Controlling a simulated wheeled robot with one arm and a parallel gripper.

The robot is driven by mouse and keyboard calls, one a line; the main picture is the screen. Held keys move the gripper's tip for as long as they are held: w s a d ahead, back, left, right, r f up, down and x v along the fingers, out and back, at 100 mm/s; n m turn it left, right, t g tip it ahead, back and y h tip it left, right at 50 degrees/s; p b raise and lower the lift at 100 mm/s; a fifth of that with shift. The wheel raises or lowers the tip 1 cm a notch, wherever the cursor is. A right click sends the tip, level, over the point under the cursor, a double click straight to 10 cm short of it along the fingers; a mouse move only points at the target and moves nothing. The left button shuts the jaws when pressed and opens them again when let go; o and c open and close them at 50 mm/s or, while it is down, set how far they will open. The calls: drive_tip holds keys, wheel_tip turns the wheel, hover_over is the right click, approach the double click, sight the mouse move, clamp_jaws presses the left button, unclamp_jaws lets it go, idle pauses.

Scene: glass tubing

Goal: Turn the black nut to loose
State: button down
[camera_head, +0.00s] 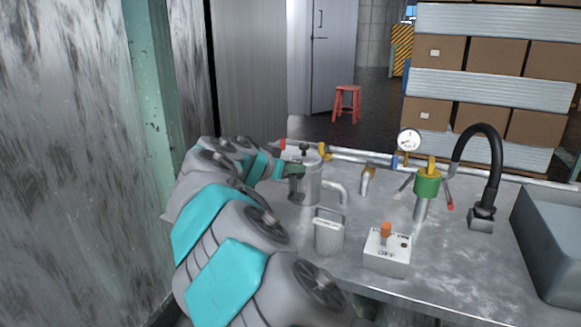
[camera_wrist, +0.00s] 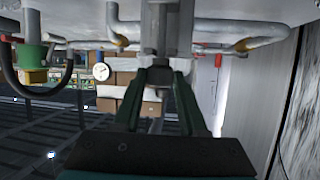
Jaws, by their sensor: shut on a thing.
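My gripper (camera_head: 293,170) is at the left side of a grey metal cylinder fitting (camera_head: 311,182) on the bench, at the end of my teal and grey arm. In the wrist view, my gripper's dark green fingers (camera_wrist: 160,78) close in on a small part at the end of a grey metal post (camera_wrist: 160,35). That part appears to be the black nut. The fingers mostly hide it, and I cannot tell how far it is turned. A small dark knob (camera_head: 304,147) shows on top of the fitting in the head view.
A switch box (camera_head: 387,256) with an orange knob and a small grey box (camera_head: 328,237) stand in front. A wall (camera_head: 70,160) is close on the left.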

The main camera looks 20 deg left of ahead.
drive_tip(key=shift+d+f+b, duration=0.1)
drive_tip(key=shift+b, duration=0.3)
drive_tip(key=n+y, duration=0.2)
drive_tip(key=y, duration=0.1)
drive_tip(key=d+n+y+b, duration=0.1)
drive_tip(key=n+y, duration=0.2)
drive_tip(key=shift+n+y, duration=0.4)
drive_tip(key=shift+y, duration=0.1)
drive_tip(key=shift+c, duration=2.2)
unclamp_jaws()
drive_tip(key=shift+w+h, duration=0.1)
drive_tip(key=shift+h, duration=0.2)
